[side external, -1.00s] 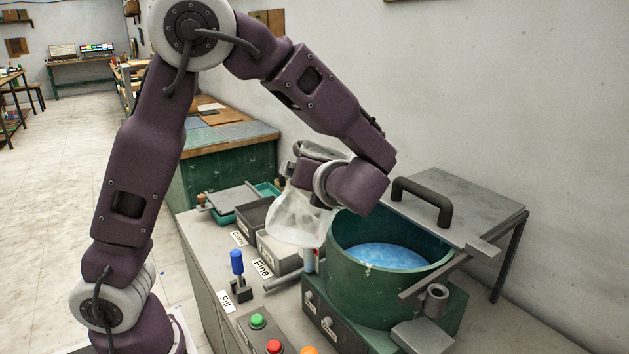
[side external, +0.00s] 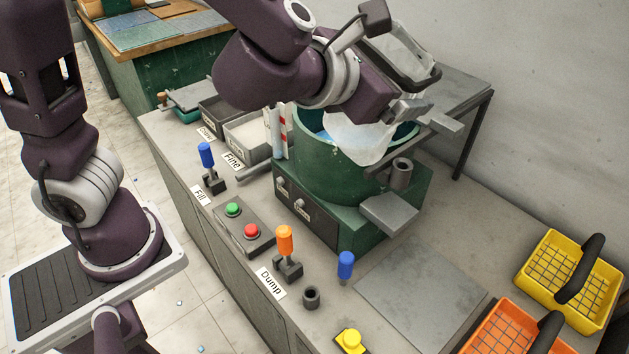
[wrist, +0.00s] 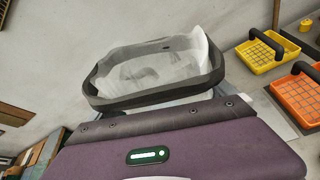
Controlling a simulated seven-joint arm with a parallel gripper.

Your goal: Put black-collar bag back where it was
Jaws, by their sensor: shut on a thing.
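The black-collar bag (side external: 362,140) is translucent white, with a stiff black rim. My gripper (side external: 408,108) is shut on it, and the bag hangs tilted at the green drum (side external: 318,160), overlapping its front rim. I cannot tell whether the bag touches the drum. In the wrist view the black collar (wrist: 155,101) faces me with its mouth open, and pale folds of the bag show inside it. My fingertips are mostly hidden there. The place where the bag was before cannot be told from these frames.
Bins stand left of the drum beside a "Fine" label (side external: 232,160). In front are a blue lever (side external: 206,155), green and red buttons and an orange "Dump" lever (side external: 284,240). Yellow (side external: 572,275) and orange (side external: 520,330) baskets stand right. A grey plate (side external: 420,295) lies bare.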

